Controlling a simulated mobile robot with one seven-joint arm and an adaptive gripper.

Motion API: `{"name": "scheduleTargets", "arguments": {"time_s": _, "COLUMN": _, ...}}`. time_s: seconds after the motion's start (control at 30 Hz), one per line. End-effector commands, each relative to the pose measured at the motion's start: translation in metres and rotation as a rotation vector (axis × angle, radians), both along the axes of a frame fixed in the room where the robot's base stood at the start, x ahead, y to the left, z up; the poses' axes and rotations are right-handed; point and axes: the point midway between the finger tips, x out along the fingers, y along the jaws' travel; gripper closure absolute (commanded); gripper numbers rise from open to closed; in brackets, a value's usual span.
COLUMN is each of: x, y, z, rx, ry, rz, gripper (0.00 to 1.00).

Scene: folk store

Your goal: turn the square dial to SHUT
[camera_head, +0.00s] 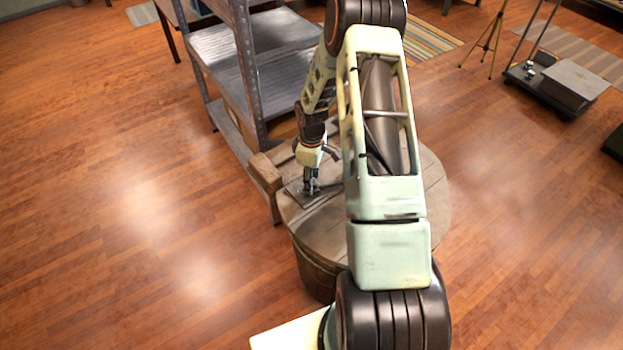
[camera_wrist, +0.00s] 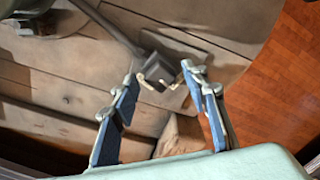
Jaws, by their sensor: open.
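My gripper (camera_head: 311,187) points down at the top of a round wooden barrel-like table (camera_head: 420,205), close above a dark flat plate (camera_head: 297,195) near its left edge. In the wrist view my gripper (camera_wrist: 159,80) is open, its two blue-padded fingers apart with nothing clearly held between them. A dark grey square-edged block (camera_wrist: 185,52), probably the square dial, lies just beyond the fingertips. A grey bar runs from it to the upper left. I cannot read any marking or tell which way the dial is turned. Whether the fingertips touch it is unclear.
A wooden block (camera_head: 265,172) sticks out at the table's left edge, near my gripper. A metal shelf (camera_head: 275,60) stands close behind. My arm hides part of the tabletop. The wooden floor (camera_head: 140,200) is clear on the left. A low cart (camera_head: 560,82) stands far right.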

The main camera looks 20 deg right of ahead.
Motion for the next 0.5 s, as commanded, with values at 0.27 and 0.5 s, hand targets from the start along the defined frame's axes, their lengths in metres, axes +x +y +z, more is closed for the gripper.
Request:
{"name": "scheduleTargets", "arguments": {"time_s": 0.27, "x": -0.0002, "y": 0.0001, "z": 0.0002, "rx": 0.0, "ry": 0.0, "rz": 0.0, "gripper": 0.78}}
{"name": "scheduleTargets", "arguments": {"time_s": 0.5, "x": -0.0001, "y": 0.0001, "z": 0.0003, "rx": 0.0, "ry": 0.0, "rz": 0.0, "gripper": 1.0}}
